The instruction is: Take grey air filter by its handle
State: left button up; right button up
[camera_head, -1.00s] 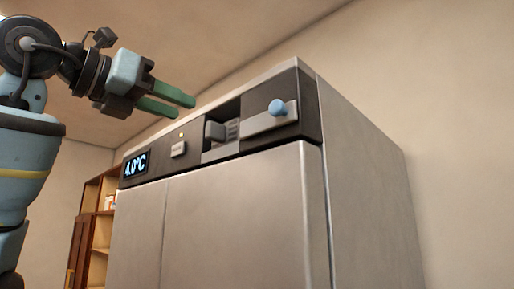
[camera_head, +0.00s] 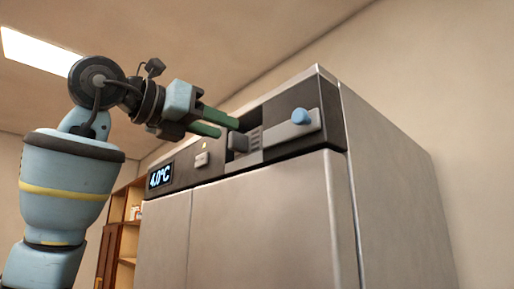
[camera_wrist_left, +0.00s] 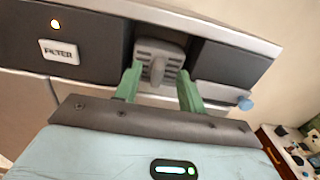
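The grey air filter (camera_head: 255,138) sits in a dark slot in the top panel of a steel cabinet, with slits in its face. Its stubby grey handle (camera_head: 237,142) sticks out towards me. In the left wrist view the filter (camera_wrist_left: 168,47) and its handle (camera_wrist_left: 157,70) show between my green fingers. My left gripper (camera_head: 227,127) is open, with its fingertips close to the filter; it also shows in the left wrist view (camera_wrist_left: 160,70). One finger is on each side of the handle in that view, with gaps. Contact is not visible. My right gripper is not in view.
A grey cover plate with a blue knob (camera_head: 300,116) is just right of the filter. Wooden shelves (camera_head: 126,215) stand behind at the left.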

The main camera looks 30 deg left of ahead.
aim_at(230, 133)
pick_arm(q)
jog(key=x, duration=0.4)
jog(key=shift+f, duration=0.25)
jog(key=shift+s, duration=0.15)
jog(key=shift+c, duration=0.4)
grip_shut()
jog(key=shift+r, duration=0.1)
jog(key=shift+r, duration=0.6)
jog(key=v, duration=1.8)
